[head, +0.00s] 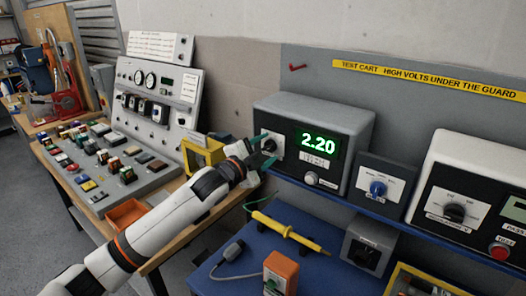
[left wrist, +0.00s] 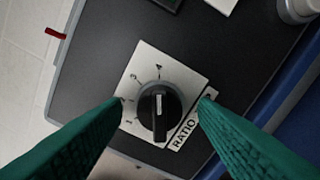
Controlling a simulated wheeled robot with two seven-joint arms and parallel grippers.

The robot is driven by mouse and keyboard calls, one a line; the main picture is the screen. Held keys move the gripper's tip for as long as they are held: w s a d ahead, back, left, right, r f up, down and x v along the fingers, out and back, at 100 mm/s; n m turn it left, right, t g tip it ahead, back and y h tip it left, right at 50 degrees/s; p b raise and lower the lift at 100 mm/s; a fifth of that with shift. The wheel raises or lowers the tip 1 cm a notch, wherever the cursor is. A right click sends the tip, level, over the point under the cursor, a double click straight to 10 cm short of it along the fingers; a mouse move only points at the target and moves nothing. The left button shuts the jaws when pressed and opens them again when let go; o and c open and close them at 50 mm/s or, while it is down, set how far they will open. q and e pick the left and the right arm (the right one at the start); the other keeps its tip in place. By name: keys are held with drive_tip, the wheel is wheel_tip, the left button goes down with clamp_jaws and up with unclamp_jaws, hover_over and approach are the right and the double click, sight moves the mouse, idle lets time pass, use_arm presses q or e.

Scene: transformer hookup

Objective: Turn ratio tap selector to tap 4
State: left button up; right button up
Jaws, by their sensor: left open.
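The ratio tap selector is a black round knob with a white pointer line on a white plate (left wrist: 166,72). The selector knob (left wrist: 159,111) is in the middle of the left wrist view. In the head view the selector (head: 270,145) is at the left of the grey box with the green 2.20 display (head: 318,144). My left gripper (head: 261,150) is open in front of the selector. In the left wrist view its two green fingers (left wrist: 160,101) stand on either side of the knob, apart from it. Some scale marks are hidden or too small to read. My right gripper does not show.
A blue-knobbed box (head: 378,188) and a white-topped tester (head: 470,195) stand to the right on the blue cart. A bench with a meter panel (head: 155,95) is at the left.

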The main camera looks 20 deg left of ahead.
use_arm(q)
drive_tip(key=shift+s+a+f, duration=0.1)
drive_tip(key=shift+s+a, duration=0.1)
drive_tip(key=shift+s, duration=0.2)
drive_tip(key=b+v, duration=0.3)
drive_tip(key=v, duration=0.8)
drive_tip(key=shift+s, duration=0.15)
